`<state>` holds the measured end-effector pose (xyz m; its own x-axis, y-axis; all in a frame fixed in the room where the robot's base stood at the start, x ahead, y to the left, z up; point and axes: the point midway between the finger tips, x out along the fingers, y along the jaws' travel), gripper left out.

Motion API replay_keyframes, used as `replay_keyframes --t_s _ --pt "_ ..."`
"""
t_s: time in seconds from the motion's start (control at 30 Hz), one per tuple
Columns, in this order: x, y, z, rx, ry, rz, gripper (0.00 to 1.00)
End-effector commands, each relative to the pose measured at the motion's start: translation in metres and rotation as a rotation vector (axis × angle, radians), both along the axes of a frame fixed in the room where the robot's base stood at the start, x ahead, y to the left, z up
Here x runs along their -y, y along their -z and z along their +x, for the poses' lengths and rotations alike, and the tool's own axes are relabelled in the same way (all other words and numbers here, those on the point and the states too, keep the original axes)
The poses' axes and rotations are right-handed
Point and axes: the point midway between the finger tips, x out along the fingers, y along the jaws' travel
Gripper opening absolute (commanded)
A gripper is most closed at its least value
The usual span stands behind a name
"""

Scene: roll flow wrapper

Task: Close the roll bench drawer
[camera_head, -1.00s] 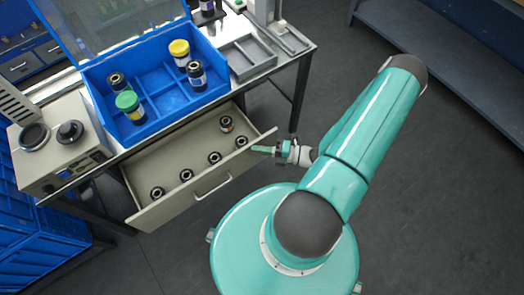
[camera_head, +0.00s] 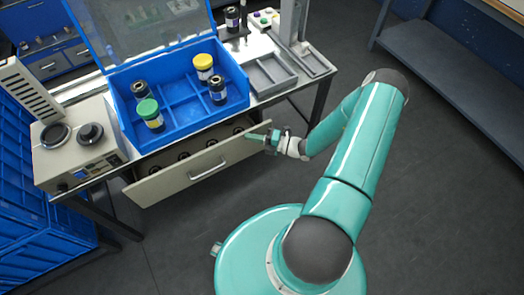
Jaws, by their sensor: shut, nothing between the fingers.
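The roll bench drawer (camera_head: 168,183) is under the bench top and stands partly open. Its light front panel with a metal handle (camera_head: 208,170) faces me. Several dark rolls (camera_head: 184,156) show in the narrow opening behind the panel, partly hidden by the bench edge. My gripper (camera_head: 258,137) is at the top right end of the drawer front. Its fingers are shut with nothing between them and appear to touch the panel's right end, though exact contact is hard to tell.
On the bench stand a blue bin (camera_head: 188,119) with several jars, a grey device (camera_head: 78,150) at left and a grey tray (camera_head: 270,75) at right. Blue crates (camera_head: 40,235) stack at the left. A dark shelf (camera_head: 455,75) is at upper right. The floor right of the drawer is clear.

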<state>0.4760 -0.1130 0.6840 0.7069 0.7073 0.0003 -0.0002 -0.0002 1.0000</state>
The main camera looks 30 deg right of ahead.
Motion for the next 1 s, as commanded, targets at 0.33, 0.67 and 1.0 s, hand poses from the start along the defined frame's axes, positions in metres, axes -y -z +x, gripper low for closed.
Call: replay_keyframes --t_s 0.33,0.67,1.0 --pt "0.0 0.0 0.056 0.001 0.0 -0.001 0.0" --pt "0.0 -0.001 0.069 0.001 0.003 -0.001 0.0" --pt "-0.001 -0.001 0.07 0.001 0.002 -0.003 0.0"
